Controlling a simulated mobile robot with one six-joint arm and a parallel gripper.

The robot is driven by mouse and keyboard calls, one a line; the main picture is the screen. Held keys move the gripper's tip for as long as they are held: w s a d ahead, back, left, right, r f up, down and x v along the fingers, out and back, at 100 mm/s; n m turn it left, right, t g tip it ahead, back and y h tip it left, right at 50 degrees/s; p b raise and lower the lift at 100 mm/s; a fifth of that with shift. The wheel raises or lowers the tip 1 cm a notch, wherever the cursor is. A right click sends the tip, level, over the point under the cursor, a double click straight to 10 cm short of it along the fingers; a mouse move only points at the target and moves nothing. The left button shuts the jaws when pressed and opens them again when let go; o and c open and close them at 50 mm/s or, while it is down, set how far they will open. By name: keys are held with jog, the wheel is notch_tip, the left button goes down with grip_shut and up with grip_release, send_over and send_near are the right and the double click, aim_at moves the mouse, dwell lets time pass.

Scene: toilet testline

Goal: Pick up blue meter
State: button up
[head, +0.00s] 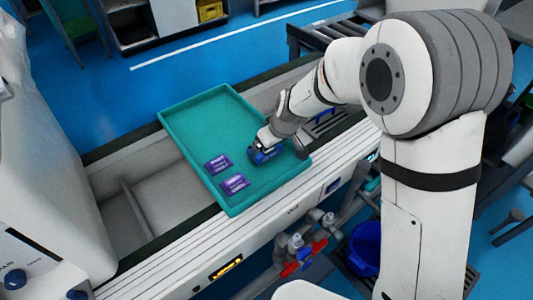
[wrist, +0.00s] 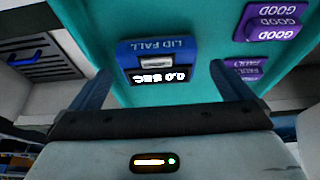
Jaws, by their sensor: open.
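The blue meter (head: 266,156) lies in the teal tray (head: 183,104), toward its right side. In the wrist view the blue meter (wrist: 155,62) shows a "LID FALL" label and a lit "0.0 SEC" display, both upside down. My gripper (head: 262,146) is down at the meter and hides part of it in the head view. In the wrist view my gripper (wrist: 157,72) is open, with one finger to each side of the meter. Gaps show between fingers and meter; I cannot tell how deep the fingers reach.
In the wrist view purple "GOOD" labels (wrist: 270,20) show at upper right. The tray's left and far parts are clear. Its raised rim surrounds everything.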

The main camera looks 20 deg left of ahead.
jog(key=b+x, duration=0.1)
jog(key=x, duration=0.3)
jog(key=shift+w+f, duration=0.1)
jog(key=shift+c, duration=0.2)
jog(key=c, duration=0.8)
